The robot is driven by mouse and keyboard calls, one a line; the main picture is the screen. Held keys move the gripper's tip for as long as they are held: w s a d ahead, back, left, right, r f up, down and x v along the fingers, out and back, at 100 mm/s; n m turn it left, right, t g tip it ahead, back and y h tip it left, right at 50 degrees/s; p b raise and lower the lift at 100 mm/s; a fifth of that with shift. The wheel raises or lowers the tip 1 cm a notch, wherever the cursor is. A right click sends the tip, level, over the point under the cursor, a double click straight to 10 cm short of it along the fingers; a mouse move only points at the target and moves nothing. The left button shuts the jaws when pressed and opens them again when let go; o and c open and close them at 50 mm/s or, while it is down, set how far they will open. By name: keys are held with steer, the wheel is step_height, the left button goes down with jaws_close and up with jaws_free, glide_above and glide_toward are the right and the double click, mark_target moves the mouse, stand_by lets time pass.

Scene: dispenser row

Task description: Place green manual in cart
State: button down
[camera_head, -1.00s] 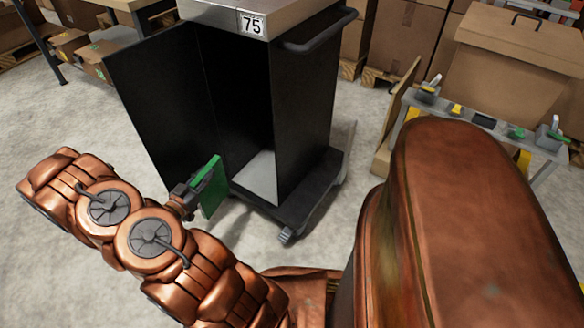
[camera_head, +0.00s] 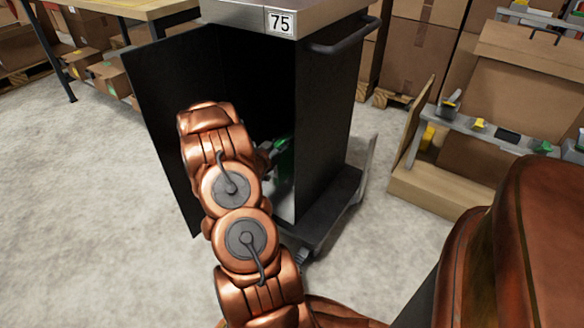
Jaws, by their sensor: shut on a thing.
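The cart (camera_head: 325,120) is a tall black cabinet on wheels with a grey top, a side handle and a label reading 75. Its door stands open to the left, and its inside is dark. The green manual (camera_head: 284,158) shows as a small green patch inside the cart's opening, mostly hidden behind my arm and in shadow. My gripper (camera_head: 273,153) is shut on the manual, at the cart's opening; its fingertips are largely hidden. I cannot tell whether the manual touches the cart floor.
The cart's open door (camera_head: 160,110) stands left of my arm. A wooden table (camera_head: 130,8) is at the back left. Cardboard boxes (camera_head: 420,50) and a rack with small coloured items (camera_head: 500,138) are on the right. The floor at left is clear.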

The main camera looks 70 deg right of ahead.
step_height(320, 180, down, 8)
steer(key=shift+r+b, duration=0.1)
steer(key=shift+b, duration=1.15)
steer(key=c, duration=1)
jaws_free()
steer(key=shift+a+r, duration=0.1)
steer(key=shift+a, duration=0.1)
steer(key=p, duration=0.4)
glide_toward(285, 158)
steer(key=shift+w+f, duration=0.5)
steer(key=shift+f, duration=0.3)
